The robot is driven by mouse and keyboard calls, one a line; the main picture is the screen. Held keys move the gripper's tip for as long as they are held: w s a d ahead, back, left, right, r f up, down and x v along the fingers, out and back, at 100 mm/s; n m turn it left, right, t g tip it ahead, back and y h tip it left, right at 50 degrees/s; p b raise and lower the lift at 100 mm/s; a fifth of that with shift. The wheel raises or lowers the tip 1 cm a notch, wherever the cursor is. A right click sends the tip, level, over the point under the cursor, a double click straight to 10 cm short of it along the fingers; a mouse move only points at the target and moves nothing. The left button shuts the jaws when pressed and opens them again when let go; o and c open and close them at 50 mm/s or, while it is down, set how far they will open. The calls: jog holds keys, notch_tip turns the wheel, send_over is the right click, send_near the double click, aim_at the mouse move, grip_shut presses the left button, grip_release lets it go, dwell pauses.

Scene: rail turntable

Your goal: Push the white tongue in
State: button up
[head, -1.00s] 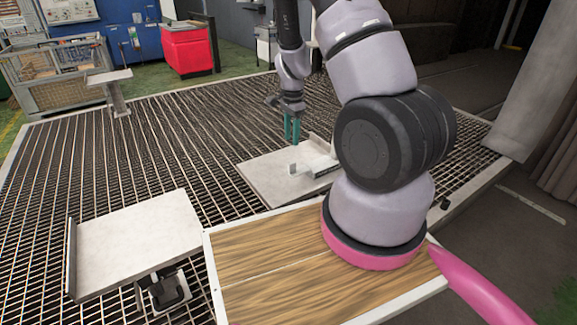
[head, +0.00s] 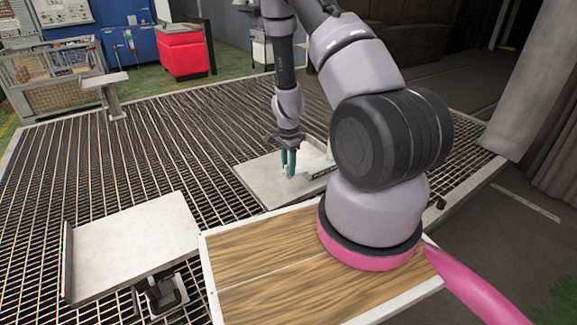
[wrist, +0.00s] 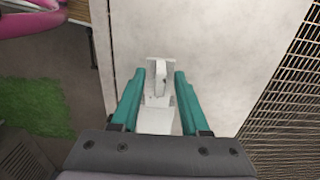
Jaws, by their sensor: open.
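The white tongue (wrist: 159,101) shows in the wrist view as a pale strip with an upright tab at its far end. It lies between the two teal fingers of my gripper (wrist: 159,80), which is open. Small gaps show beside the strip, and I see no clear grip on it. In the head view my gripper (head: 288,168) points down over the pale plate (head: 258,183), with its fingertips low at the left end of the white fixture (head: 320,174). The fingers hide the tab there, and my arm hides the fixture's right end.
Another pale plate (head: 130,245) stands at the front left, and a small one (head: 105,80) on a post at the back left. A wooden-topped platform (head: 265,255) is under my arm. Slatted grating (head: 170,150) surrounds the plates. A red bin (head: 183,50) stands far back.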

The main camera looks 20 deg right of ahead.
grip_shut()
jog(key=shift+d, duration=0.1)
dwell(1.3)
